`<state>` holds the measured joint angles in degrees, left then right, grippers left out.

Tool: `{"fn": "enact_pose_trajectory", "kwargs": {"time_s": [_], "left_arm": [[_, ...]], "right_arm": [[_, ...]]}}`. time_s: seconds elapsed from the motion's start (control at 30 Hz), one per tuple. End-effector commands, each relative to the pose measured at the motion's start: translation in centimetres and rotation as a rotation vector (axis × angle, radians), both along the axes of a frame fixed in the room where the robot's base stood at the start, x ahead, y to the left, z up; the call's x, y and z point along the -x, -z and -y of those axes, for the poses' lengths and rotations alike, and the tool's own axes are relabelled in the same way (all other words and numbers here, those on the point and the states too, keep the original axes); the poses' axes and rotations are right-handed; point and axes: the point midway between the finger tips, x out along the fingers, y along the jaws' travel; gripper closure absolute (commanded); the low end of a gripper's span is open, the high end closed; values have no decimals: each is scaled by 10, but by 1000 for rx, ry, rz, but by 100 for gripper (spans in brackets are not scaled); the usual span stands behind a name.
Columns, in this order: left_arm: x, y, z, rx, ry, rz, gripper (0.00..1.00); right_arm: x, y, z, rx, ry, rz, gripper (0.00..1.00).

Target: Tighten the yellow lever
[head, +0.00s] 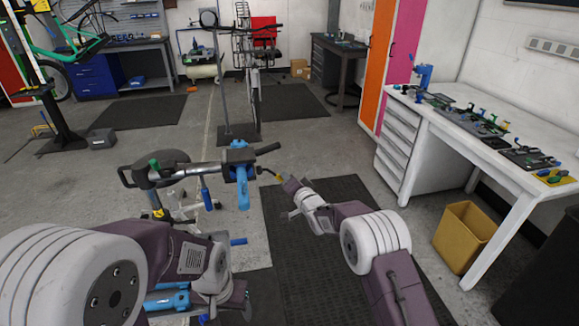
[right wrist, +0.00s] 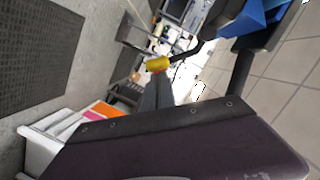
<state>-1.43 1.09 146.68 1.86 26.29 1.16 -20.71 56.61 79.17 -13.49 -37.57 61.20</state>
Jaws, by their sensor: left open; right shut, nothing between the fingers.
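The yellow lever (head: 269,171) is a short dark bent rod with a yellow tip, on the right side of the blue clamp (head: 240,172) of a work stand. In the right wrist view its yellow end (right wrist: 158,64) is just beyond my fingertips. My right gripper (head: 284,181) is shut and empty, its tips close to the yellow end. In the right wrist view the shut fingers (right wrist: 158,82) point at it; I cannot tell whether they touch it. My left gripper (head: 230,300) is low, below and in front of the stand; its fingers are mostly hidden, but it is open.
The stand's grey arm (head: 190,171) runs left from the clamp, with a round tray (head: 162,168) beside it. A dark floor mat (head: 335,270) lies below my right arm.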

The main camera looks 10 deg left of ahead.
Motion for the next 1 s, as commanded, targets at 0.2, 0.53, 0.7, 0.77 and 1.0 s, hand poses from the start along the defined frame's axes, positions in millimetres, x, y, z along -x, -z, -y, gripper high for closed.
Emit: {"fn": "enact_pose_trajectory", "kwargs": {"time_s": [0.2,0.53,0.7,0.77,1.0], "left_arm": [[0,18,0,0,0,0,37],[0,30,0,0,0,0,37],[0,32,0,0,0,0,37],[0,32,0,0,0,0,37],[0,32,0,0,0,0,37]], "right_arm": [[2,17,-6,2,-1,2,100],[4,27,-13,4,-1,4,100],[5,29,-15,4,-1,2,100],[5,30,-16,4,-1,2,100],[6,31,-16,7,-2,0,100]]}}
